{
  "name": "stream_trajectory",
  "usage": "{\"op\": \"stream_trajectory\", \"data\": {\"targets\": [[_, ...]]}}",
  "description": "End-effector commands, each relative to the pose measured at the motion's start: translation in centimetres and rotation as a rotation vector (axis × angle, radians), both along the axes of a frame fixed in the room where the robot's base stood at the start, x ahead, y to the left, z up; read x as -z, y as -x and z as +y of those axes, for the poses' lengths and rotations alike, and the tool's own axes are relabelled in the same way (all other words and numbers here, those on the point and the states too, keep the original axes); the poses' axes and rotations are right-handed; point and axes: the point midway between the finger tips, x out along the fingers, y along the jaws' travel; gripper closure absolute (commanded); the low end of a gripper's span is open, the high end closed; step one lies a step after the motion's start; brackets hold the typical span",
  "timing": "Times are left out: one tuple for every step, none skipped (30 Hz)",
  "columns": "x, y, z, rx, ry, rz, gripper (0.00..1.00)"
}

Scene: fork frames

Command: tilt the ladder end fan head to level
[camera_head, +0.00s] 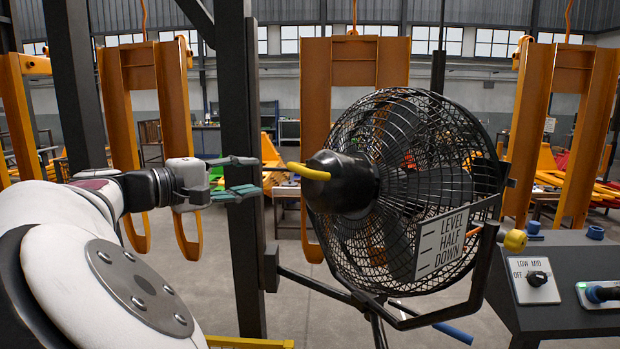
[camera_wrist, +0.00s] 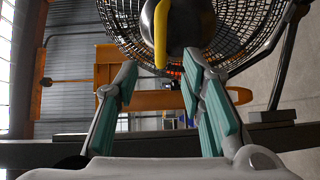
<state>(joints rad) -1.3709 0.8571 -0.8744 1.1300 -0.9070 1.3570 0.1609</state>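The black caged fan head (camera_head: 415,180) sits in a yoke on a stand, seen from its motor side (camera_head: 345,190). A yellow handle (camera_head: 308,171) sticks out of the motor toward my gripper. A white plate (camera_head: 452,240) reading LEVEL, HALF, DOWN is at the cage's right; I cannot tell which mark the head stands at. My gripper (camera_head: 252,177) is open and empty, left of the handle with a small gap. In the wrist view my gripper (camera_wrist: 160,75) has its green-padded fingers apart, with the yellow handle (camera_wrist: 161,35) ahead between them and the fan cage (camera_wrist: 125,25) behind.
A dark post (camera_head: 240,110) stands close to my gripper. A yellow knob (camera_head: 515,240) is at the yoke's right. A bench (camera_head: 565,250) at right carries a LOW/MID/OFF dial (camera_head: 537,279). Orange frames (camera_head: 353,70) stand behind.

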Motion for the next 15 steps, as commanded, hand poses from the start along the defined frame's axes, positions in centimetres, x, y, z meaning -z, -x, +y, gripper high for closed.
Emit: {"op": "stream_trajectory", "data": {"targets": [[0.3, -0.3, 0.2, -0.003, 0.002, -0.004, 0.64], [0.3, -0.3, 0.2, -0.004, 0.003, -0.004, 0.64], [0.3, -0.4, 0.2, -0.004, 0.003, -0.005, 0.64], [0.3, -0.5, 0.1, -0.004, 0.003, -0.005, 0.64], [0.3, -0.6, -0.1, -0.004, 0.003, -0.005, 0.64], [0.2, -0.9, -0.4, -0.003, 0.003, -0.005, 0.64], [0.2, -1.1, -0.6, -0.002, 0.003, -0.005, 0.64], [0.3, -1.3, -1.0, -0.001, 0.004, -0.004, 0.64], [0.3, -1.8, -1.4, -0.001, 0.004, -0.004, 0.64], [0.3, -2.2, -1.8, 0.0, 0.004, -0.004, 0.64], [0.4, -2.6, -2.2, 0.0, 0.005, -0.004, 0.64], [0.4, -3.2, -2.8, 0.0, 0.005, -0.004, 0.64], [0.5, -3.6, -3.3, 0.001, 0.005, -0.004, 0.64], [0.5, -4.0, -3.6, 0.0, 0.005, -0.004, 0.64], [0.6, -4.6, -4.2, 0.001, 0.005, -0.004, 0.64]]}}
